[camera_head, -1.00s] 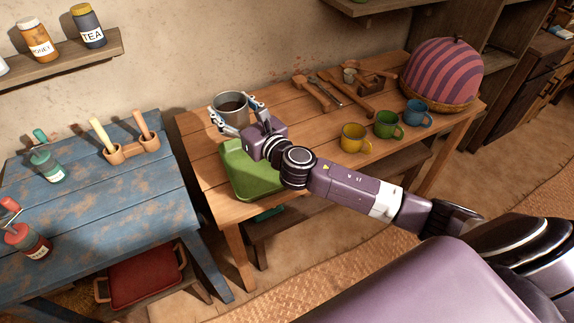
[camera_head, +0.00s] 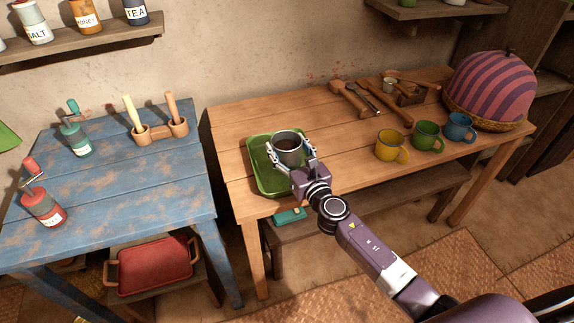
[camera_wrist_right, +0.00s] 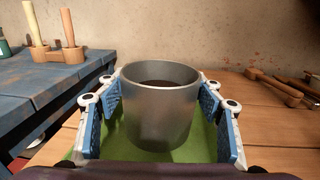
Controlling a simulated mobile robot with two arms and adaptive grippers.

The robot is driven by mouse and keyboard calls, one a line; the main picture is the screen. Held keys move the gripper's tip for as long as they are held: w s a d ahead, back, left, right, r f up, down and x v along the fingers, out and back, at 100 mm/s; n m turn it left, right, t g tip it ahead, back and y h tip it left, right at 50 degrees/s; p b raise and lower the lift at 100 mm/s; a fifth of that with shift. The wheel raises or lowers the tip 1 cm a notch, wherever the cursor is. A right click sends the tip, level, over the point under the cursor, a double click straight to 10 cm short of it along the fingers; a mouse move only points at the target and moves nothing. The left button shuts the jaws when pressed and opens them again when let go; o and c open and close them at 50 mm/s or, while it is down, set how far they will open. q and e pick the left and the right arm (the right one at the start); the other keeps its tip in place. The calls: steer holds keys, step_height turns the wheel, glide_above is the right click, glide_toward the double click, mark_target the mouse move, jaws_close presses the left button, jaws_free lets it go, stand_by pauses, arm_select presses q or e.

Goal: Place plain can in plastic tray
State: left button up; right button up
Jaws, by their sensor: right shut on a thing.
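The plain can (camera_head: 287,148) is a grey metal cylinder, open at the top with a dark inside. My right gripper (camera_head: 297,160) is shut on it, with a finger on either side. The can is upright over the green plastic tray (camera_head: 262,181) at the left end of the wooden table. In the right wrist view the can (camera_wrist_right: 160,108) stands between the blue finger pads, with the green tray (camera_wrist_right: 113,143) under and around it. I cannot tell whether the can's base touches the tray. My left gripper is not in view.
Yellow (camera_head: 391,146), green (camera_head: 426,135) and blue (camera_head: 460,127) mugs stand on the wooden table (camera_head: 340,165) to the right. Wooden utensils (camera_head: 372,100) lie behind. A striped dome (camera_head: 492,84) stands at the right end. A blue table (camera_head: 120,200) stands at left.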

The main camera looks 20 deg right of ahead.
mark_target(281, 148)
steer(key=shift+f+b, duration=1.7)
steer(key=shift+f, duration=0.45)
steer(key=shift+f, duration=0.2)
steer(key=o, duration=1.4)
steer(key=shift+o, duration=0.2)
